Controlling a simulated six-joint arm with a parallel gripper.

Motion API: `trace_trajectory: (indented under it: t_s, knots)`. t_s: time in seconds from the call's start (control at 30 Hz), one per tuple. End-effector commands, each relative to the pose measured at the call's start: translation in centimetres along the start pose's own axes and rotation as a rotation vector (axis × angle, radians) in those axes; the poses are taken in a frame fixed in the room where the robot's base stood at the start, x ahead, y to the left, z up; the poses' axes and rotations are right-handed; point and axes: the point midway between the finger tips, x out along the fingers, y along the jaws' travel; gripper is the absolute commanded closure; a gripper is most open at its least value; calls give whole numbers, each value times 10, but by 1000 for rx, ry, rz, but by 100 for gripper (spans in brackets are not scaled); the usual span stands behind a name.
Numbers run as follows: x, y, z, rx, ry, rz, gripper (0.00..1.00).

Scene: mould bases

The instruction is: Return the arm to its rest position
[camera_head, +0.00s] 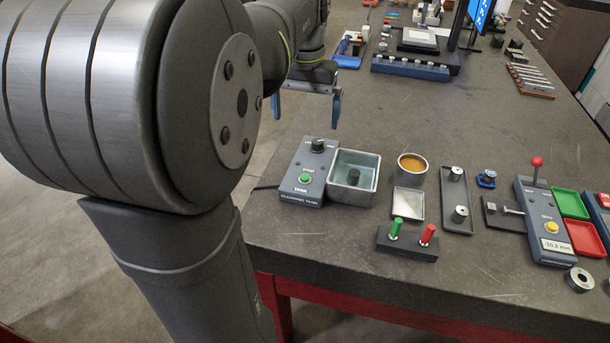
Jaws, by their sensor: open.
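My gripper (306,106) is at the end of my arm, in the upper middle of the view. Its two blue fingers point down and stand well apart, with nothing visible between them. It hangs left of the bench top (420,130), above and behind the cleaning tank's control box (304,172). My large grey arm links fill the left of the view and hide part of the floor and the bench's left side.
A metal tank (353,178) holds liquid and a dark part. Beside it are an orange-filled cup (412,165), a tray (408,204), a stand with green and red handles (408,240), and a gauge box with red-knobbed lever (540,220). The bench middle is clear.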

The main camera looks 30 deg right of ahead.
Motion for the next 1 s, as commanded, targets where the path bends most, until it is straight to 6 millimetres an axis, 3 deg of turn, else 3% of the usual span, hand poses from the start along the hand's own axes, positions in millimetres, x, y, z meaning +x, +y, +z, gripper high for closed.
trace_trajectory:
  t_s: [0.2, 0.4, 1.0]
  knots:
    - [45, 0, 1, -2, -5, 0, 0]
    - [73, 0, 0, -3, -2, 0, 0]
    - [80, 0, 0, -3, 0, 0, 0]
